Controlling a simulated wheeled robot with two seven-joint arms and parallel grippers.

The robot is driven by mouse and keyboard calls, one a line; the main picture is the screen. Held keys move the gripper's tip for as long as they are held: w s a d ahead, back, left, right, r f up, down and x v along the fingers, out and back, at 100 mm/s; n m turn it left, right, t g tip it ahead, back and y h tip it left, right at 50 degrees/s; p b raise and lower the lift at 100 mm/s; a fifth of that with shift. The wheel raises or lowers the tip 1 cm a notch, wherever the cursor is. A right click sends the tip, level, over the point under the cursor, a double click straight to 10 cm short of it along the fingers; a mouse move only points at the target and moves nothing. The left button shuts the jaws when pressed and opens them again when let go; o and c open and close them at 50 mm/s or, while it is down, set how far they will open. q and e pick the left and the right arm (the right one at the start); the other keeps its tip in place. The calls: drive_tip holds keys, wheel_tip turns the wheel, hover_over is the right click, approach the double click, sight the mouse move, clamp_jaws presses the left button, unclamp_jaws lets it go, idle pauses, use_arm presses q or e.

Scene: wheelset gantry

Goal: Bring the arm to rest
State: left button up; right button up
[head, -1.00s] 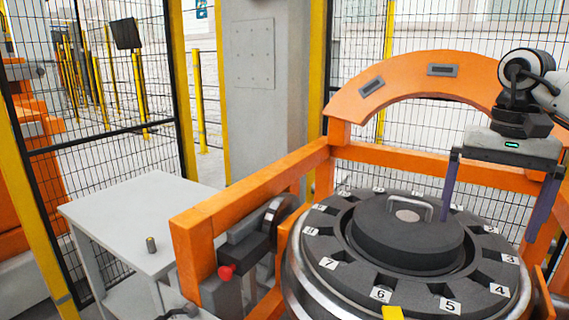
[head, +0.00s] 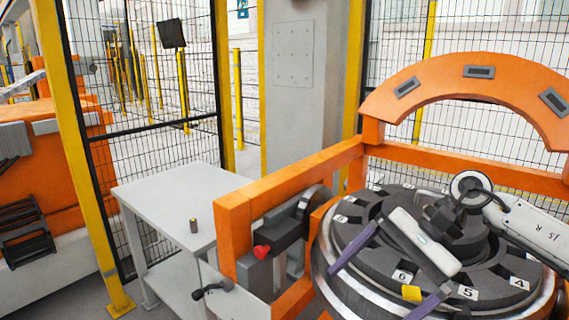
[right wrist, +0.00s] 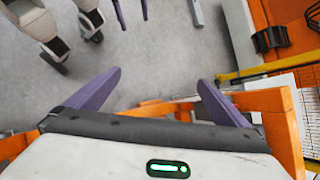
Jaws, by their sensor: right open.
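My right arm comes in from the right in the head view. My right gripper (head: 368,296) is open, its two purple fingers spread apart and angled down to the left, in front of the numbered round plate (head: 349,207). Whether it touches the plate cannot be told. In the right wrist view the same gripper (right wrist: 160,76) has nothing between its fingers, with grey floor beyond them. The gripper and arm hide much of the plate's middle. My left gripper is not to be made out.
An orange frame with an arched beam (head: 420,95) surrounds the plate. A red knob (head: 262,252) sits on the frame's side. Black mesh fencing with yellow posts (head: 239,95) stands behind.

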drive_tip(key=s+a+m+t+y, duration=0.3)
drive_tip(key=a+m+t+y, duration=0.2)
drive_tip(key=a+m+y, duration=0.9)
drive_tip(key=d+f+m+t+h, duration=0.4)
drive_tip(key=f+m+t+h, duration=0.4)
drive_tip(key=m, duration=0.8)
drive_tip(key=d+f+m+t+h, duration=0.4)
drive_tip(key=f+m+h, duration=0.45)
drive_tip(key=m, duration=0.85)
drive_tip(key=s+d+f+m+g+h, duration=0.1)
drive_tip(key=s+d+f+m+g, duration=0.2)
drive_tip(key=s+f+m, duration=0.3)
drive_tip(key=s+d+f+m+g+h, duration=0.2)
drive_tip(key=s+d+f+m+g, duration=0.2)
drive_tip(key=s+f, duration=0.8)
drive_tip(key=shift+s+d+f+m, duration=0.35)
drive_tip(key=shift+d+f+m, duration=0.25)
drive_tip(key=shift+m, duration=0.6)
drive_tip(key=shift+a+f+h, duration=0.1)
drive_tip(key=shift+h, duration=0.15)
